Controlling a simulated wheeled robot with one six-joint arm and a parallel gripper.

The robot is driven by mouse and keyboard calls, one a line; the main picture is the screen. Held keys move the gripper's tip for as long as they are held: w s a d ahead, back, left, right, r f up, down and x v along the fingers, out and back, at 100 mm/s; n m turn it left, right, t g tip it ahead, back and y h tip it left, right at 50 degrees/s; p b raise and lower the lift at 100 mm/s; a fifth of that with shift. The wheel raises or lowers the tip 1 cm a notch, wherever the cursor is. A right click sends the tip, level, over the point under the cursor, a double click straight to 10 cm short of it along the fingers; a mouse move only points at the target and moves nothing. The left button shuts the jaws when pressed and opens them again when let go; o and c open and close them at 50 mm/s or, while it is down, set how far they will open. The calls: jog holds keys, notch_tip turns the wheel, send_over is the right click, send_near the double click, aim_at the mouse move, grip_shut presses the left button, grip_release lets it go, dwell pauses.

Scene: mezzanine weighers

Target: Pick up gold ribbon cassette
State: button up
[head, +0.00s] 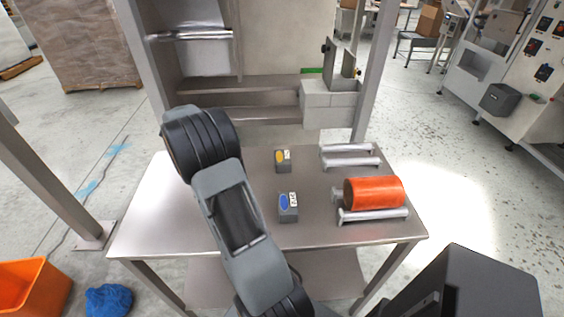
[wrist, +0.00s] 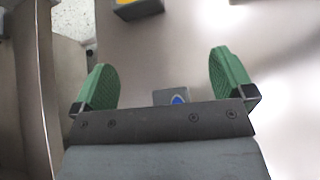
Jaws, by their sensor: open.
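The gold ribbon cassette (head: 283,161), a small grey block with a gold oval and a pale label, stands on the metal table toward the back. In the wrist view a grey block with yellow on top, seemingly this cassette (wrist: 138,9), is cut off by the top edge, beyond my fingertips. My gripper (wrist: 160,58) is open, its green-padded fingers wide apart with nothing held. In the head view my arm hides the gripper.
A similar blue-marked cassette (head: 288,208) stands nearer the front; the wrist view shows it (wrist: 172,96) partly hidden by my gripper body. An orange roll (head: 375,192) rests on a grey cradle at right. Posts and shelves (head: 240,85) rise behind the table.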

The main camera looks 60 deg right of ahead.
aim_at(278, 157)
jog(key=d+g, duration=0.1)
jog(key=d, duration=0.1)
jog(key=d+f, duration=0.1)
jog(key=d, duration=0.1)
jog(key=s+d+f+g, duration=0.1)
jog(key=d, duration=0.1)
jog(key=shift+d+f+n+g+h, duration=0.2)
jog(key=shift+f+n+g+h, duration=0.1)
jog(key=shift+n+h, duration=0.1)
jog(key=x, duration=0.6)
jog(key=shift+s+d+p, duration=0.2)
jog(key=shift+d+p, duration=0.1)
jog(key=shift+p, duration=0.05)
jog(key=shift+p+x, duration=0.6)
jog(key=shift+x, duration=2.75)
jog(key=shift+w+f, duration=0.1)
jog(key=shift+f, duration=0.1)
jog(key=shift+c, duration=0.2)
jog(key=c, duration=0.6)
